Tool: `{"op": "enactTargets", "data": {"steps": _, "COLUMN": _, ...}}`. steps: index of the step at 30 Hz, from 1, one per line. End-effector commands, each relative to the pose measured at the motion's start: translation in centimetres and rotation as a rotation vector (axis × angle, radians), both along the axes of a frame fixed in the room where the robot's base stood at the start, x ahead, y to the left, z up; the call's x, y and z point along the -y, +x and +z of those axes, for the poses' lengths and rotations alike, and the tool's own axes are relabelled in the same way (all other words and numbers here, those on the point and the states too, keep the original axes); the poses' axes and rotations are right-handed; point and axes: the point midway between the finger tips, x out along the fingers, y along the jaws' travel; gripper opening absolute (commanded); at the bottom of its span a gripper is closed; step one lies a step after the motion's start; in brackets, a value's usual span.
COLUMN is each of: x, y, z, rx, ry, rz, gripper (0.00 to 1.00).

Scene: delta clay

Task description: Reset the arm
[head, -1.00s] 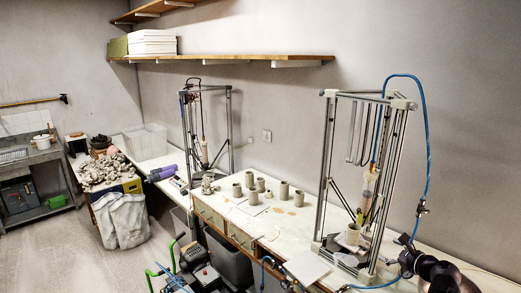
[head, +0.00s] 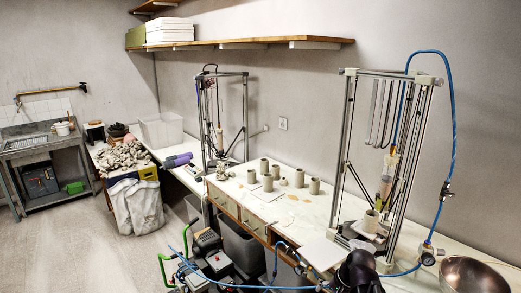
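A dark, rounded part of my arm shows at the bottom edge of the head view, right of the middle, in front of the long white workbench (head: 330,205). The rest of the arm is cut off by the frame. I see no gripper fingers, so whether my gripper is open or holds anything does not show.
A tall metal-framed clay printer (head: 345,150) stands on the bench near my arm, with a blue hose (head: 453,150) and a grey cup (head: 370,221) in it. A brown metal bowl (head: 470,275) lies at right. Several clay cups (head: 314,186) stand mid-bench. Floor (head: 75,245) is clear at left.

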Motion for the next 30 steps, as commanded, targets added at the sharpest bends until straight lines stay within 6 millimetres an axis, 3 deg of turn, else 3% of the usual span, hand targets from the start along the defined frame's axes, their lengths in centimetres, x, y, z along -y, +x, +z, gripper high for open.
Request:
{"op": "enactTargets", "data": {"steps": 6, "x": -2.6, "y": -2.5, "z": -2.8, "rx": -0.061, "ry": -0.198, "rz": 0.309, "gripper": 0.91}}
{"op": "enactTargets", "data": {"steps": 12, "x": -3.7, "y": -4.0, "z": -3.8, "rx": -0.105, "ry": -0.314, "rz": 0.497, "gripper": 0.91}}
{"op": "enactTargets", "data": {"steps": 30, "x": -4.0, "y": -4.3, "z": -3.9, "rx": -0.122, "ry": -0.351, "rz": 0.556, "gripper": 0.91}}
